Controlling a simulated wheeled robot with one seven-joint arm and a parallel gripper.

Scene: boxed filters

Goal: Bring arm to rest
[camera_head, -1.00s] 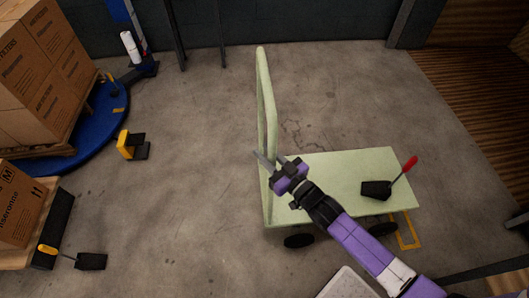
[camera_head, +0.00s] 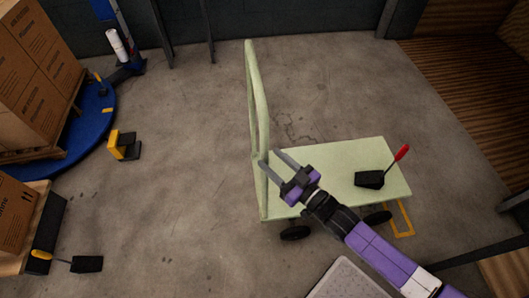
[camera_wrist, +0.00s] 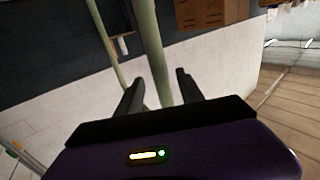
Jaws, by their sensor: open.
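My gripper (camera_head: 279,164) is open and empty in the head view. Its purple and black arm reaches in from the lower right. In the head view it shows over the left part of a pale green cart (camera_head: 335,160), close to the cart's upright handle (camera_head: 259,100). In the wrist view the two dark fingers (camera_wrist: 158,95) stand apart, and the green handle bars (camera_wrist: 148,40) show beyond and between them. I cannot tell whether a finger touches the handle.
A black wedge with a red handle (camera_head: 370,179) lies on the cart's deck. Stacked boxes (camera_head: 35,75) stand on a blue round platform (camera_head: 95,125) at the left. A yellow and black block (camera_head: 123,146) and a yellow-handled wedge (camera_head: 87,264) lie on the floor. The middle floor is clear.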

